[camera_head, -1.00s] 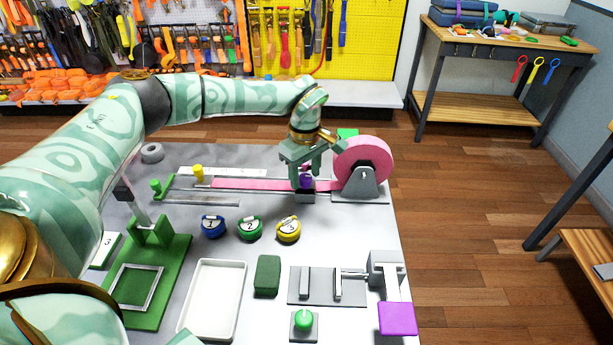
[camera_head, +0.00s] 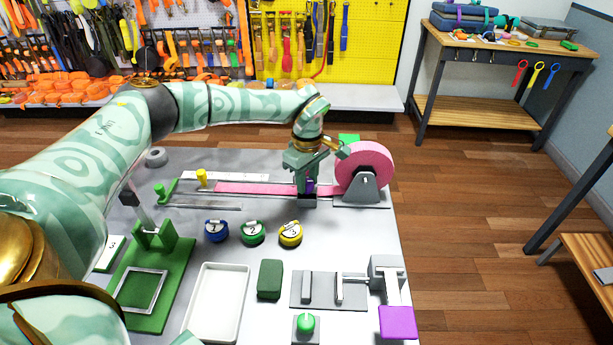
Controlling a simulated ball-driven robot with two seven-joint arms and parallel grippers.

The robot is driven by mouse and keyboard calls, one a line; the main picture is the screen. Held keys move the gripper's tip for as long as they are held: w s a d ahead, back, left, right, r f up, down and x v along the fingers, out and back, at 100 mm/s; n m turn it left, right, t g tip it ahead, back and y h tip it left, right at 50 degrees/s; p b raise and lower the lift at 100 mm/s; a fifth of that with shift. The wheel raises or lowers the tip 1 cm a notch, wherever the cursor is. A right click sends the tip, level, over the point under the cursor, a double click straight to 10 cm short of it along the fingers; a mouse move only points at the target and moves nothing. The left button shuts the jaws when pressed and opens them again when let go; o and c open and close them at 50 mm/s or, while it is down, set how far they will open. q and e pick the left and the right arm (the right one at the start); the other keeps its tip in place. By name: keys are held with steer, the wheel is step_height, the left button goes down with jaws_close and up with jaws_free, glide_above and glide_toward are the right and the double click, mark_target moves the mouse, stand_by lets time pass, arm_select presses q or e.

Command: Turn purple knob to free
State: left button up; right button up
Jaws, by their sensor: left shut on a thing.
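The purple knob (camera_head: 310,186) sits on a dark block (camera_head: 307,201) on the pink strap's track, just left of the pink strap roll (camera_head: 364,167). My left gripper (camera_head: 304,183) reaches down from above and is shut on the knob. Its fingers hide most of the knob, so I cannot tell which way the knob is turned. The pink strap (camera_head: 255,188) runs left from the block along the track.
Three numbered tape rolls, blue (camera_head: 217,231), green (camera_head: 252,232) and yellow (camera_head: 290,234), stand in front of the track. A white tray (camera_head: 237,266), a green block (camera_head: 270,279) and a grey plate with a purple pad (camera_head: 397,322) lie nearer. A yellow peg (camera_head: 202,178) stands at the track's left.

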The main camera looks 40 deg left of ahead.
mark_target(308, 181)
arm_select(q)
steer(key=n+p, duration=0.3)
steer(key=shift+r, duration=0.3)
steer(key=n+p, duration=0.3)
steer(key=n, duration=0.1)
steer(key=shift+f+n+p, duration=0.1)
steer(key=shift+n+p, duration=0.25)
steer(key=shift+n, duration=0.05)
steer(key=n+p, duration=0.2)
steer(key=n, duration=0.2)
steer(key=shift+n+p, duration=0.3)
steer(key=shift+f+n+p, duration=0.1)
steer(key=shift+n+p, duration=0.9)
steer(key=shift+n, duration=1.2)
arm_select(e)
step_height(308, 181, up, 12)
steer(key=w, duration=0.2)
steer(key=shift+w+f+t, duration=0.15)
steer(key=shift+w+t, duration=0.2)
steer(key=shift+t, duration=0.05)
arm_select(q)
steer(key=o, duration=1)
steer(key=shift+c, duration=0.2)
step_height(308, 181, up, 16)
steer(key=p, duration=0.3)
arm_select(e)
steer(key=r, duration=0.3)
steer(key=shift+w+d+r, duration=0.1)
steer(key=shift+w+r, duration=0.05)
steer(key=shift+w, duration=0.1)
